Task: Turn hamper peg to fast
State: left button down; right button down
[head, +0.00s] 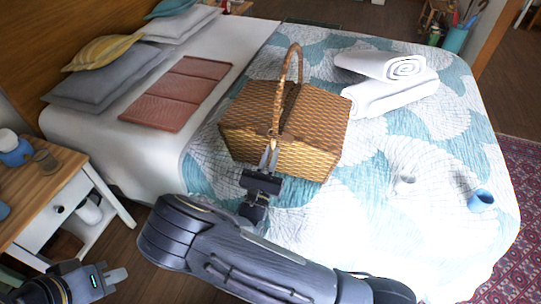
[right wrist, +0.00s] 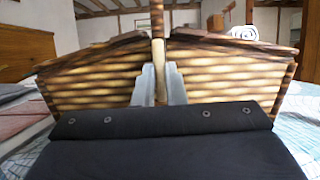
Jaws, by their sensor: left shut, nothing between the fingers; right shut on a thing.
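The wicker hamper (head: 305,135) stands on the bed with its arched handle (head: 298,62) upright and both lid halves down. My right gripper (head: 269,160) is at the middle of its near side, under the handle's foot. In the right wrist view, the fingers (right wrist: 160,88) are shut on a narrow, light wooden upright piece (right wrist: 160,72), which appears to be the hamper peg. My left gripper (head: 118,275) is shut and empty at the lower left, away from the hamper.
Rolled white towels (head: 395,98) lie right of the hamper, a folded reddish cloth (head: 175,93) left of it. A blue cup (head: 481,200) is near the bed's right edge. A wooden nightstand (head: 48,187) stands near my left gripper. The quilt's near right is mostly clear.

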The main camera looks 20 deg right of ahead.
jog(key=shift+f, duration=0.1)
jog(key=c, duration=1.5)
grip_release()
jog(key=b+v, duration=0.1)
jog(key=v, duration=0.6)
jog(key=shift+s+a+f, duration=0.1)
jog(key=shift+s+a, duration=0.1)
jog(key=shift+s, duration=0.15)
